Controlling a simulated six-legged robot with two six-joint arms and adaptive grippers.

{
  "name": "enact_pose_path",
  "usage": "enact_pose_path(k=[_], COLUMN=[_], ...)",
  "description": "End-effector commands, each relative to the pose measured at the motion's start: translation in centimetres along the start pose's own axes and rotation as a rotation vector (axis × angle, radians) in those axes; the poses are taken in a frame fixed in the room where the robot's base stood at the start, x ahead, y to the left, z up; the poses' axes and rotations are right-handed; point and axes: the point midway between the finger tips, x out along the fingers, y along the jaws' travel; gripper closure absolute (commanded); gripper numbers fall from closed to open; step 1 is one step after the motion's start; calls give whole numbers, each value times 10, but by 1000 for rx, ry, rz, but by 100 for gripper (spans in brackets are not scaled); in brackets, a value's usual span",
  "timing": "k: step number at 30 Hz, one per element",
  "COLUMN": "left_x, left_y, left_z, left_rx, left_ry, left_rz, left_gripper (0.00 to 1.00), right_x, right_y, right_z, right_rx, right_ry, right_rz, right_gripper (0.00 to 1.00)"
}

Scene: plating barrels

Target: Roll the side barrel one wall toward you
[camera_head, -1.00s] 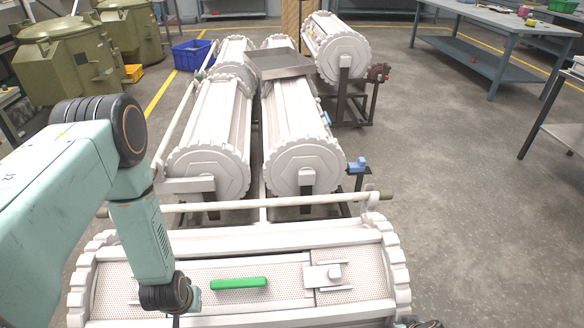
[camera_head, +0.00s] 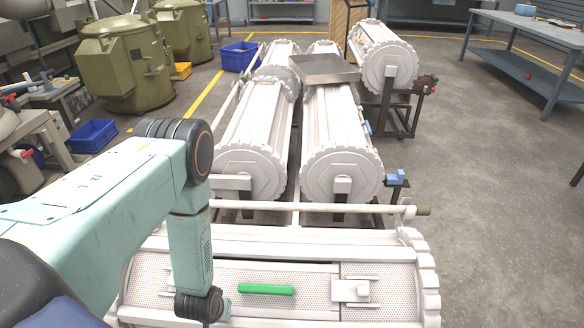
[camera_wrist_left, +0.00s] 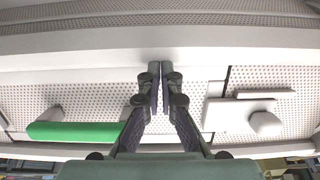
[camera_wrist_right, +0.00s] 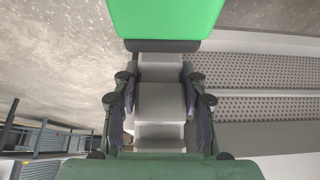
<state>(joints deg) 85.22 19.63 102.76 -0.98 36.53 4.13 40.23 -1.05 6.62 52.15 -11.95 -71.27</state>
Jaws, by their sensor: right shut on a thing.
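The near side barrel (camera_head: 300,245) is white and perforated and lies across the bottom of the head view, its notched end at the right. Its face bears a green handle (camera_head: 266,289) and a white latch block (camera_head: 350,291); both also show in the left wrist view, the handle (camera_wrist_left: 75,131) left and the latch (camera_wrist_left: 240,114) right. My left gripper (camera_wrist_left: 160,68) has its fingertips together, empty, in front of the barrel's wall between them. My right gripper (camera_wrist_right: 160,100) is shut on a grey block (camera_wrist_right: 160,103) with a green end (camera_wrist_right: 165,18), beside the barrel. It is outside the head view.
A white rail (camera_head: 320,207) runs behind the near barrel. Further white barrels (camera_head: 340,160) lie in rows beyond, with a grey tray (camera_head: 324,69) on top. Green tanks (camera_head: 125,60) and a blue bin (camera_head: 92,133) stand left. Open floor (camera_head: 480,180) lies right.

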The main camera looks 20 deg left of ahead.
Motion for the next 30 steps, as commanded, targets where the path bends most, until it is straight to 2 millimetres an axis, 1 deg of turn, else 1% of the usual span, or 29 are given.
enact_pose_path(k=[1, 5, 6, 13, 23, 30], left_x=[1, 1, 1, 0, 0, -1], left_y=[0, 0, 0, 0, 0, 0], left_z=[6, 6, 6, 4, 3, 2], left_rx=[8, 9, 9, 6, 5, 4], left_ry=[-14, -15, -16, -11, -7, -7], left_rz=[2, 1, 1, 1, 1, 1], left_gripper=[100, 100, 100, 100, 100, 100], right_x=[0, 0, 0, 0, -1, -3], right_y=[4, 4, 4, 3, 2, 2], right_z=[4, 2, 1, -2, -4, -10], right_rx=[2, 3, 3, 2, 2, 4], right_ry=[-5, -2, -1, 4, 4, -26], right_rz=[4, 5, 5, 4, 3, 2], right_gripper=[100, 100, 54, 35, 35, 35])
